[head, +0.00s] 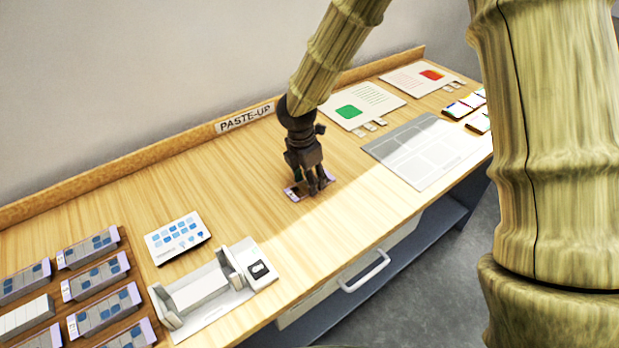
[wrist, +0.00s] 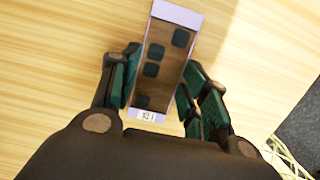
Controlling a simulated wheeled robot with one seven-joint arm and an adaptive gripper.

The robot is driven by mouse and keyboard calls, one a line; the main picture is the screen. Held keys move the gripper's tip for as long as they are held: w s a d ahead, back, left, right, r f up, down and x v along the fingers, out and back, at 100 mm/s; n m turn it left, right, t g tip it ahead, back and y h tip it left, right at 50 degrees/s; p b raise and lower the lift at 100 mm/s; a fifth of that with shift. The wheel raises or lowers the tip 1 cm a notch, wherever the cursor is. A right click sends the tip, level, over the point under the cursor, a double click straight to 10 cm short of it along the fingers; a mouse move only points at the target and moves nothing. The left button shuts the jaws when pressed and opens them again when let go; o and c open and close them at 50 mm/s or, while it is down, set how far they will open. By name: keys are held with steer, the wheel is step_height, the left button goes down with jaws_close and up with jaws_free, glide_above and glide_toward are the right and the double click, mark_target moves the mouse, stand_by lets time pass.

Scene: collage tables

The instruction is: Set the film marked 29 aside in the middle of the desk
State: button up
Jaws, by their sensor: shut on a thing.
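A film (head: 294,193) with a lilac frame lies between the fingers of my gripper (head: 314,186), low over the middle of the desk (head: 215,188). In the wrist view the film (wrist: 162,62) shows a brown translucent pane with several dark teal squares. My fingers are shut on its two long sides. A small white label (wrist: 147,116) is on its near end; I cannot read the mark for certain. Whether the film touches the desk top is hard to tell.
At the left, several film-like strips (head: 95,278) stand in brown holders. A white-grey stand (head: 205,290) and a blue-dotted card (head: 177,239) are nearby. At the right lie a grey gridded sheet (head: 420,150) and two printed sheets. The desk around the gripper is clear.

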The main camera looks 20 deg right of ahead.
mark_target(304, 188)
steer(key=shift+s+f, duration=0.15)
steer(key=shift+f, duration=0.35)
steer(key=o, duration=0.7)
steer(key=shift+o, duration=1.2)
steer(key=shift+f, duration=0.2)
steer(key=shift+r, duration=0.25)
step_height(304, 188, up, 13)
steer(key=a, duration=0.1)
steer(key=shift+s+a+f, duration=0.2)
steer(key=shift+a, duration=0.15)
